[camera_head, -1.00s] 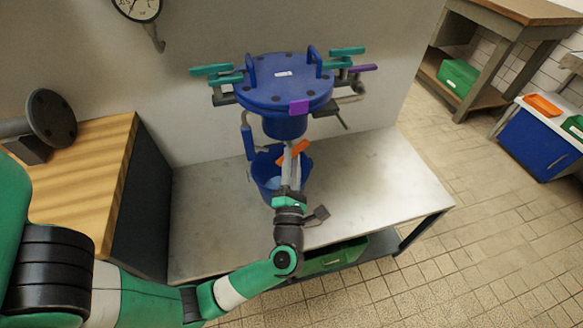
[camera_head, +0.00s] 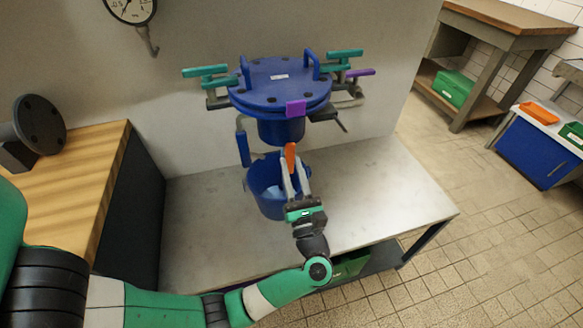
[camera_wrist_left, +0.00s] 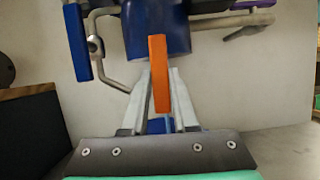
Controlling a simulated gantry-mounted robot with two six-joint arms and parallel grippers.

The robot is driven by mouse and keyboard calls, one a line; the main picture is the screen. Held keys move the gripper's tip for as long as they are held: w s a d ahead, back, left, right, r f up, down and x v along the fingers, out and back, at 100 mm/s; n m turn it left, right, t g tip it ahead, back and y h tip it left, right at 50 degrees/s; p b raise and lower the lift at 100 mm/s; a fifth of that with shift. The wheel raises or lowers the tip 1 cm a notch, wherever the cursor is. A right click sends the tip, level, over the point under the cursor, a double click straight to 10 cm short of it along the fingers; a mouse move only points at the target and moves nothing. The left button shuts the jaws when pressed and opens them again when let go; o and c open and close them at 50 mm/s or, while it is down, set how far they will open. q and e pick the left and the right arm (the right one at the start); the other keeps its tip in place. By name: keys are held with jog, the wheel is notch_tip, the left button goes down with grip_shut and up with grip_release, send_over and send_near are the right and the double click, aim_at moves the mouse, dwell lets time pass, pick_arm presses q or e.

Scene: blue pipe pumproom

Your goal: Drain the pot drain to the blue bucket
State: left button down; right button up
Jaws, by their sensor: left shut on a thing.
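The blue pot (camera_head: 268,97) hangs above the metal table, with a round bolted lid. The orange handle (camera_head: 291,153) of the drain is below the pot. It also shows upright in the left wrist view (camera_wrist_left: 159,60). My left gripper (camera_head: 294,170) is shut on the orange handle, its pale fingers on either side of it. The blue bucket (camera_head: 263,188) stands on the table below the pot, partly hidden by my gripper. The drain valve body and outlet are hidden, and I see no liquid flowing. My right gripper is not in view.
The metal table (camera_head: 385,190) has clear room right of the bucket. Teal handles (camera_head: 205,71) and a purple handle (camera_head: 360,73) stick out from the pot's sides. A blue handle (camera_head: 243,148) hangs left of the drain. A wooden-topped cabinet (camera_head: 75,170) stands at left.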

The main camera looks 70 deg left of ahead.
pick_arm(q)
jog(key=shift+n+g, duration=0.4)
jog(key=shift+n, duration=0.3)
jog(key=c, duration=0.7)
grip_release()
jog(key=v, duration=1.1)
jog(key=shift+d+f, duration=0.15)
jog(key=shift+d, duration=0.15)
